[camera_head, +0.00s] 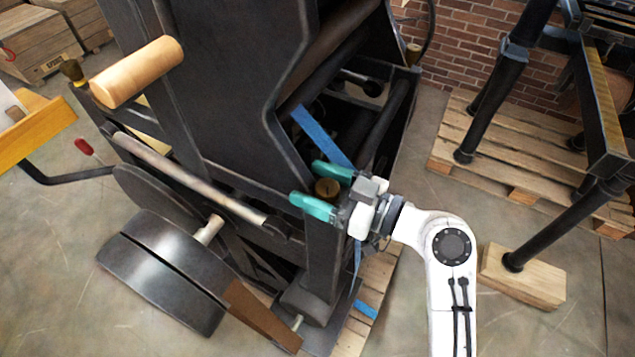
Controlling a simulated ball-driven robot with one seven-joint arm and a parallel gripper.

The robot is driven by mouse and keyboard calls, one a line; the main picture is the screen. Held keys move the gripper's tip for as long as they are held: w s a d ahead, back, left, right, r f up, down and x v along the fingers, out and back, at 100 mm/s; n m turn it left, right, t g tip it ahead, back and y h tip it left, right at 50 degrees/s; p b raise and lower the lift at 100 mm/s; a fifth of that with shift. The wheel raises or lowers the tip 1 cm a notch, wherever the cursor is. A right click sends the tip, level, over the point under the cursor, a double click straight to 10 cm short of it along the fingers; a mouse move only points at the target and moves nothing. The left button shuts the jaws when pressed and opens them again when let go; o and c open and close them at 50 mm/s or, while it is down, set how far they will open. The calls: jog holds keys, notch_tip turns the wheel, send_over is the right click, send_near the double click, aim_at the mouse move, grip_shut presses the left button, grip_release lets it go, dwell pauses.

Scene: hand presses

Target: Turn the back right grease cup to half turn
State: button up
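A small round brass grease cup (327,189) stands on top of the dark press frame (324,245), at its corner nearest my arm. My gripper (304,181) lies level over this corner with its two teal fingers spread apart, one on either side of the cup. In the picture, both fingers border the cup; I cannot tell whether they press on it or leave a small gap. Another brass cup (413,53) sits on the far right corner of the press, and one (72,70) at the left. The cup's turn position is not readable.
A wooden roller handle (137,72) and a large dark wheel (165,270) stand on the press's left side. Another press (605,110) stands at the right on a pallet (480,150) and a wooden block (523,275). Concrete floor is clear between the machines.

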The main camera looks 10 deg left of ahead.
jog(key=b+v, duration=0.2)
jog(key=v, duration=0.8)
jog(key=shift+d, duration=0.4)
jog(key=shift+s+r, duration=0.1)
